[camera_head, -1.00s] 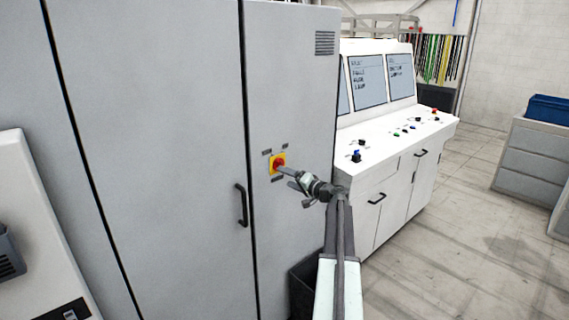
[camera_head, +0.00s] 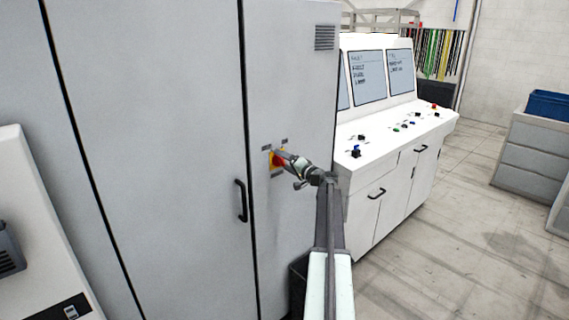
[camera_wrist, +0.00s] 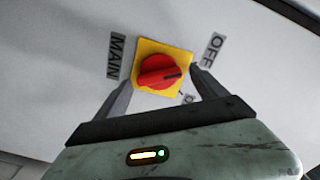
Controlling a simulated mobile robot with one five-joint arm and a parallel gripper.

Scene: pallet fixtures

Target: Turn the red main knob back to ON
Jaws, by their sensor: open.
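The red main knob (camera_wrist: 158,72) sits on a square yellow plate (camera_wrist: 178,56) on the grey cabinet door. In the wrist view its dark pointer mark points right, a little toward the OFF label (camera_wrist: 213,52); a MAIN label (camera_wrist: 116,58) is on the other side. My gripper (camera_wrist: 162,84) is open, with one finger on each side of the knob and plate. Whether the fingers touch the knob cannot be told. In the head view my gripper (camera_head: 284,158) partly covers the red knob (camera_head: 276,160).
The cabinet (camera_head: 190,120) has a black door handle (camera_head: 241,202) left of the knob. A white control console (camera_head: 385,150) with screens stands to the right. A dark bin (camera_head: 298,275) is at the cabinet's foot.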

